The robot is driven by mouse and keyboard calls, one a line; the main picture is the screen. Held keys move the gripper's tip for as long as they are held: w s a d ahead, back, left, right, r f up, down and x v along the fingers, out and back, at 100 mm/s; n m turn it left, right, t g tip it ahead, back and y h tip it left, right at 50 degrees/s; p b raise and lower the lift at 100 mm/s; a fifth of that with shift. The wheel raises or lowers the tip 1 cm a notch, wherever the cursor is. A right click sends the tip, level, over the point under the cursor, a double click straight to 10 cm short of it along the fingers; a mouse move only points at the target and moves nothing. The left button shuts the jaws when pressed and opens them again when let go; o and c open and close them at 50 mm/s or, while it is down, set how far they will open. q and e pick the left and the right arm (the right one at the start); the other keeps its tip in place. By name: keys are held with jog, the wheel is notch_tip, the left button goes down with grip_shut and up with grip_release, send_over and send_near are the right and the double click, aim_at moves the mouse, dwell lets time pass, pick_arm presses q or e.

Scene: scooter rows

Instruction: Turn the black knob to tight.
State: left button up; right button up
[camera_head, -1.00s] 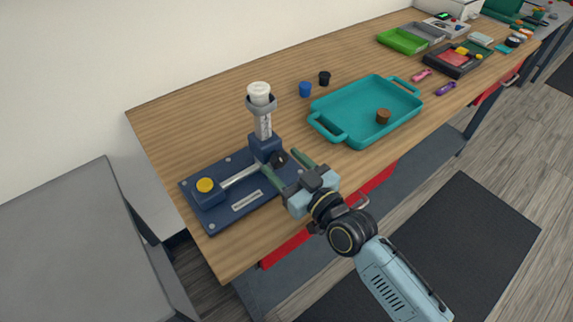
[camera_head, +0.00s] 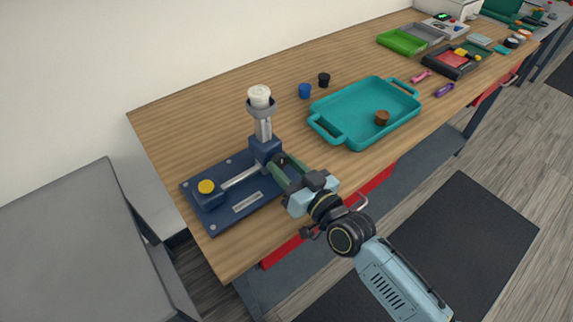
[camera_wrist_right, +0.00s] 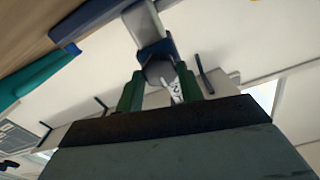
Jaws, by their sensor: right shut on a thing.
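The black knob (camera_head: 281,160) is on the side of the blue block at the foot of an upright post (camera_head: 264,129). My right gripper (camera_head: 283,163) is shut on the knob, with a green finger on either side. The fingers hide much of the knob in the head view. In the right wrist view the knob (camera_wrist_right: 160,73) shows between the fingertips, with a pale marked strip just beside it. I cannot read a tight mark. The post belongs to a dark blue stand (camera_head: 235,167) and carries a white cap (camera_head: 259,96) on a grey ring. My left gripper is out of view.
The stand has a yellow button (camera_head: 206,187) at its left end. A teal tray (camera_head: 345,104) with a brown knob-like piece (camera_head: 382,118) lies to the right. Blue (camera_head: 305,90) and black (camera_head: 324,79) caps stand behind. The table front edge runs under my right arm.

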jog(key=o, duration=1)
jog(key=v, duration=1.3)
jog(key=shift+s+d, duration=0.15)
jog(key=shift+s, duration=0.05)
